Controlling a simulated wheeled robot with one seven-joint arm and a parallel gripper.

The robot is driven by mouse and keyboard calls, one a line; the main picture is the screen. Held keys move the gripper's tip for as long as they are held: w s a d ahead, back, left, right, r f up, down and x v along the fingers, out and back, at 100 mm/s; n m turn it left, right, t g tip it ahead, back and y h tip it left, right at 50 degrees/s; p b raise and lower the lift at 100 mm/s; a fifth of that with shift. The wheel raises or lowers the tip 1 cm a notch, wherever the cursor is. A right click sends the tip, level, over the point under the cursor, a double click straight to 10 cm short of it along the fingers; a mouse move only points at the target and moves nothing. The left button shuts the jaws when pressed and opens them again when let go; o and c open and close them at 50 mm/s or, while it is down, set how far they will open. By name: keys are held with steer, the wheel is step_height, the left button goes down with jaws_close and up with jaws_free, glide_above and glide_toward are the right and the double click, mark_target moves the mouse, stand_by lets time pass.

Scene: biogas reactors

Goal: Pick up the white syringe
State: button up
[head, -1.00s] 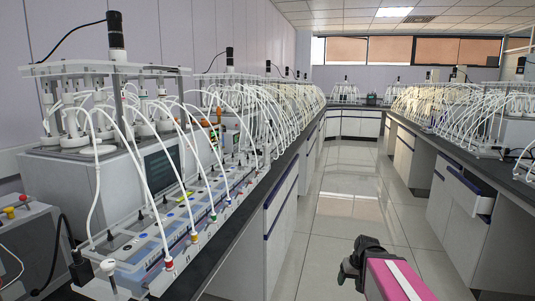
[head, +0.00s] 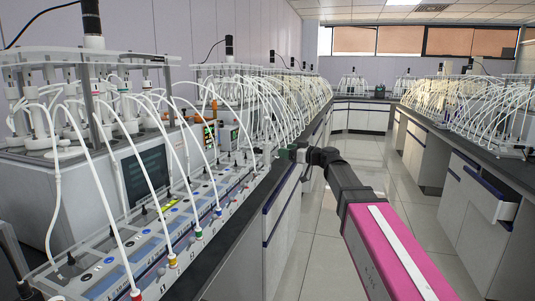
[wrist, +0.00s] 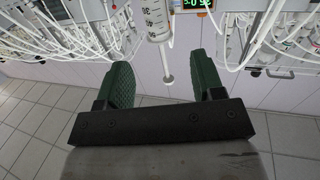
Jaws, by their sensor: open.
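The white syringe (wrist: 156,22) shows at the top of the wrist view, a pale graduated barrel with a thin plunger rod ending in a round tip. Its upper end is cut off by the picture edge. My gripper (wrist: 161,74) has its two green fingers spread, one on either side of the plunger end in the picture. Nothing is held between them. In the head view my gripper (head: 291,153) is beside the front edge of the left bench. I cannot pick out the syringe among the white tubes there.
The left bench carries a reactor unit (head: 75,165) with many arched white tubes and a long strip of coloured ports (head: 165,240). In the wrist view a green-lit display (wrist: 197,4) is right of the syringe. The tiled aisle (head: 318,235) is clear. Another bench (head: 475,150) runs along the right.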

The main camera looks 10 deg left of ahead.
mark_target(266, 148)
steer(key=x, duration=1)
steer(key=shift+w+a+f, duration=0.2)
steer(key=shift+w+f, duration=0.05)
steer(key=shift+w, duration=0.05)
steer(key=c, duration=1)
